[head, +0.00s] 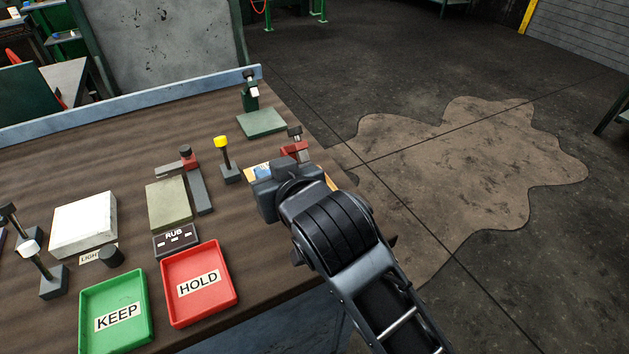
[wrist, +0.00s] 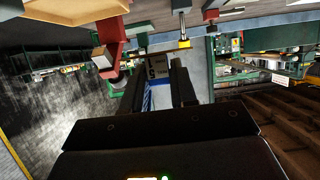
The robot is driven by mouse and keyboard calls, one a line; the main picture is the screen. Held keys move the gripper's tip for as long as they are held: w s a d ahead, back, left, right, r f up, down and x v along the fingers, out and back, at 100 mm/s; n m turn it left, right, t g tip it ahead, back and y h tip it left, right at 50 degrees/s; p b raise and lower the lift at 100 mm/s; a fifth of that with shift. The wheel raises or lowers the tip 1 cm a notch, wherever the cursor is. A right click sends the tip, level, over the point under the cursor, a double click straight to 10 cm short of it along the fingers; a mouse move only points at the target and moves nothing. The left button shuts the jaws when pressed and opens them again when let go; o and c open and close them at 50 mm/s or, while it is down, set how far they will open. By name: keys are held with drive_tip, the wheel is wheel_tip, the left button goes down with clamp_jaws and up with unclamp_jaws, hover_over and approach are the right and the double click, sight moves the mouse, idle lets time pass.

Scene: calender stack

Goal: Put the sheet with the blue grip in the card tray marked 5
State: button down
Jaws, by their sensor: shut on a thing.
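My gripper (head: 268,190) is at the right edge of the bench, shut on the sheet with the blue grip. A small patch of the blue grip (head: 262,172) shows beside the jaws in the head view. Blue also shows between the dark fingers in the wrist view (wrist: 148,97), but most of the sheet is hidden. A dark plate with a pale mark like a 5 (wrist: 155,68) stands just beyond the fingertips. I cannot tell whether it belongs to the card tray, or whether the sheet touches it.
A red clamp (head: 294,150) stands close behind my gripper. A yellow-topped post (head: 222,143) and a green stand (head: 262,122) are nearby. A green KEEP tray (head: 88,300), red HOLD tray (head: 228,262) and RUB block (head: 176,243) lie left. Open floor lies right.

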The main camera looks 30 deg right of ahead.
wheel_tip(320, 180, down, 4)
drive_tip(key=shift+f, duration=0.15)
drive_tip(key=d+p, duration=0.1)
drive_tip(key=d, duration=0.2)
drive_tip(key=shift+d, duration=0.85)
drive_tip(key=d, duration=0.1)
drive_tip(key=d+f+p, duration=0.1)
drive_tip(key=d, duration=0.1)
drive_tip(key=shift+d, duration=0.15)
drive_tip(key=shift+f, duration=0.2)
drive_tip(key=shift+f, duration=0.45)
drive_tip(key=shift+f+b, duration=0.15)
drive_tip(key=shift+b, duration=0.2)
